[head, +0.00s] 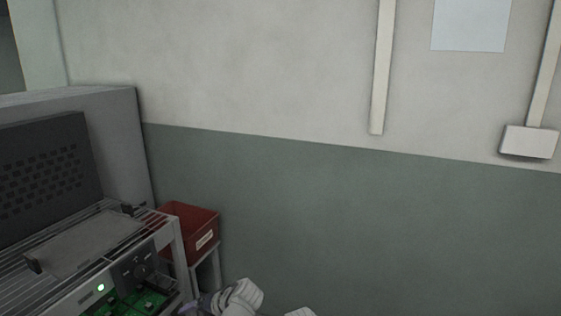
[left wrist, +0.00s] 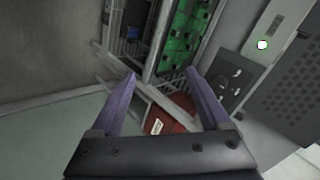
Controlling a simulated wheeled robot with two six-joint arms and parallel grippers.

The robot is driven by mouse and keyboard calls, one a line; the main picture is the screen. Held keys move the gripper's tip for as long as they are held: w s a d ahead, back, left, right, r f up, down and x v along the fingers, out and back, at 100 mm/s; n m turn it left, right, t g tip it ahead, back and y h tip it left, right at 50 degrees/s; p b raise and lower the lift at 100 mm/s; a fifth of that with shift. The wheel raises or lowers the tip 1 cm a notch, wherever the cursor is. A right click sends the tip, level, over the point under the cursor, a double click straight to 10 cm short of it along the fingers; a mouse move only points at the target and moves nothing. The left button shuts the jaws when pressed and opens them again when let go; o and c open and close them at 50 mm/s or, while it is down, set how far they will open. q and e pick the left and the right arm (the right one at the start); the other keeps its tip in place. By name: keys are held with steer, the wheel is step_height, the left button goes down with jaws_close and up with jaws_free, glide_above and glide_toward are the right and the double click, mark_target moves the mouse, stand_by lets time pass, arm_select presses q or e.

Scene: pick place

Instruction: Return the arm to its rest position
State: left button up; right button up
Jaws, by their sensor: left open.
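My left gripper (left wrist: 160,76) shows in the left wrist view with its two purple fingers spread apart. Nothing is between the fingers. In the head view only part of my pale arm shows at the bottom edge, close to the machine's front corner. My right gripper is in neither view.
The wall at the right is clear low down.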

arm_select(q)
steer(key=s+d+r+m+g+h+p, duration=0.2)
steer(key=s+d+h+p, duration=0.2)
steer(key=s+d, duration=0.3)
steer(key=s+d+r+m+g+h+p, duration=0.1)
steer(key=s+d+r+h+p, duration=0.2)
steer(key=s+d+p, duration=0.3)
steer(key=s+d, duration=0.1)
steer(key=d, duration=0.3)
steer(key=shift+s+r+m+g+h, duration=0.2)
steer(key=shift+m+g+h, duration=0.2)
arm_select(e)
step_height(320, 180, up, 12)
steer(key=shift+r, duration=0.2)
arm_select(q)
steer(key=shift+d, duration=0.1)
